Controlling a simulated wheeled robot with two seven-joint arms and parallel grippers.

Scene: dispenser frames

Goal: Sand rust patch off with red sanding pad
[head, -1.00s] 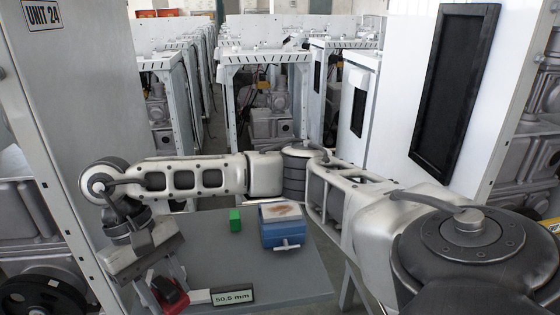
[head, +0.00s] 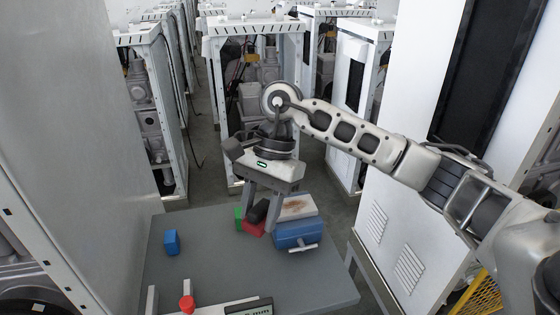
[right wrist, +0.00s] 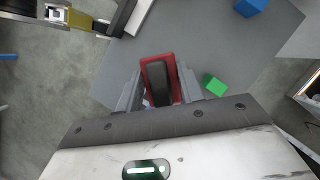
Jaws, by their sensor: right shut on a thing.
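My right gripper (head: 259,208) is shut on the red sanding pad (head: 254,228), gripping its black handle. The pad, red side down, also shows between the fingers in the right wrist view (right wrist: 154,63). In the head view it is just left of a blue vise (head: 296,236). The vise holds a pale plate (head: 296,205) with a brown rust patch (head: 298,203) on top. I cannot tell whether the pad touches the plate or the vise. The plate's left edge is partly hidden by the gripper. My left gripper is not in view.
A blue block (head: 171,243) stands at the left of the grey table (head: 200,270). A red knob (head: 187,304) and a gauge display (head: 250,307) are at the front. Metal cabinets stand around.

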